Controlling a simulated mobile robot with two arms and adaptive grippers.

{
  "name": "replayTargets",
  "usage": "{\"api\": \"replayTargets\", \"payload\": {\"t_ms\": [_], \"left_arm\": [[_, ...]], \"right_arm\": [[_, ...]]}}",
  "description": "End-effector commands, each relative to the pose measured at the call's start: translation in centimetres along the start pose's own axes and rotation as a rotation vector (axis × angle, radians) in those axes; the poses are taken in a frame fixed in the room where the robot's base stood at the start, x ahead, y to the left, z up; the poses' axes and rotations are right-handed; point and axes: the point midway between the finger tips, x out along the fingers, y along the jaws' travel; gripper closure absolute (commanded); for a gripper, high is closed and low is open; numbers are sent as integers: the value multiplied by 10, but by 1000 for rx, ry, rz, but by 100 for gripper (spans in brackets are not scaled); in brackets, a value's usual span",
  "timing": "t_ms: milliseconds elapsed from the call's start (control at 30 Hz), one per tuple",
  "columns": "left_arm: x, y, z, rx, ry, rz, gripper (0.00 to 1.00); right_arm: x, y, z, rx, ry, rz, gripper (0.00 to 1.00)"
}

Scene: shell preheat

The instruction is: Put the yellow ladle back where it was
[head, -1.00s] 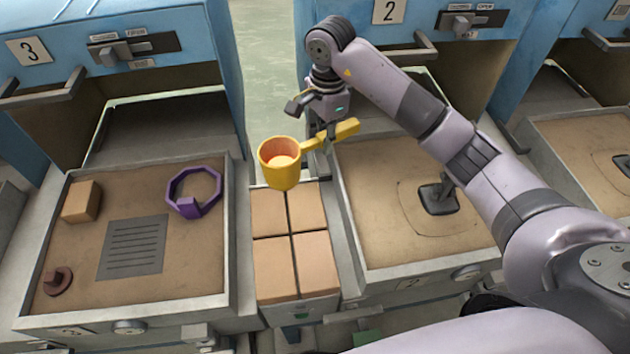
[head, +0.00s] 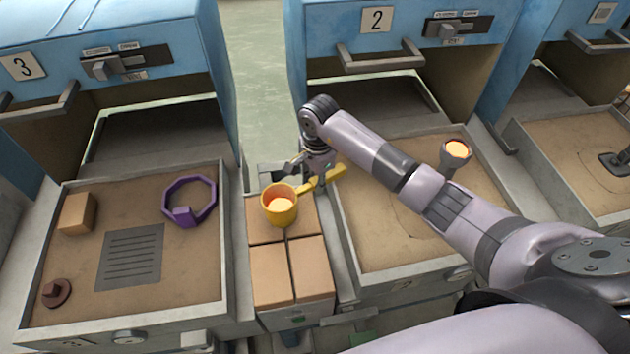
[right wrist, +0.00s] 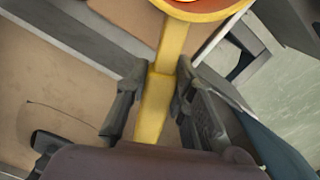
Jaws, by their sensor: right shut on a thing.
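The yellow ladle (head: 282,217) is upright, its cup over the far end of the brown-topped stand (head: 271,273) between the two drawers. Pale orange shows inside the cup. I cannot tell whether the cup touches the stand. My right gripper (head: 319,180) is shut on the ladle's handle, to the right of the cup. In the right wrist view the two fingers (right wrist: 155,95) are on either side of the yellow handle (right wrist: 153,108), and the cup (right wrist: 205,8) is cut off at the top. My left gripper is not in view.
The left drawer (head: 228,250) holds a purple ring (head: 165,203), a tan block (head: 77,213), a grey grooved plate (head: 131,257) and a brown knob (head: 56,293). A grey cup with glowing orange content (head: 456,152) stands in drawer 2 (head: 345,225), partly behind my right arm.

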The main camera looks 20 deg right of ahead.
Motion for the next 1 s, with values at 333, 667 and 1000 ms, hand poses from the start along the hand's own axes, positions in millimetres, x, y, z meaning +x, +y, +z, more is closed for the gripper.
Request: {"api": "replayTargets", "payload": {"t_ms": [333, 667, 1000], "left_arm": [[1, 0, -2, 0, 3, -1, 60], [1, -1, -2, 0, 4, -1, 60], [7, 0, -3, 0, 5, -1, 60]], "right_arm": [[1, 0, 0, 0, 0, 1, 66], [1, 0, 0, 0, 0, 1, 57], [-27, -1, -1, -2, 4, -3, 57]]}}
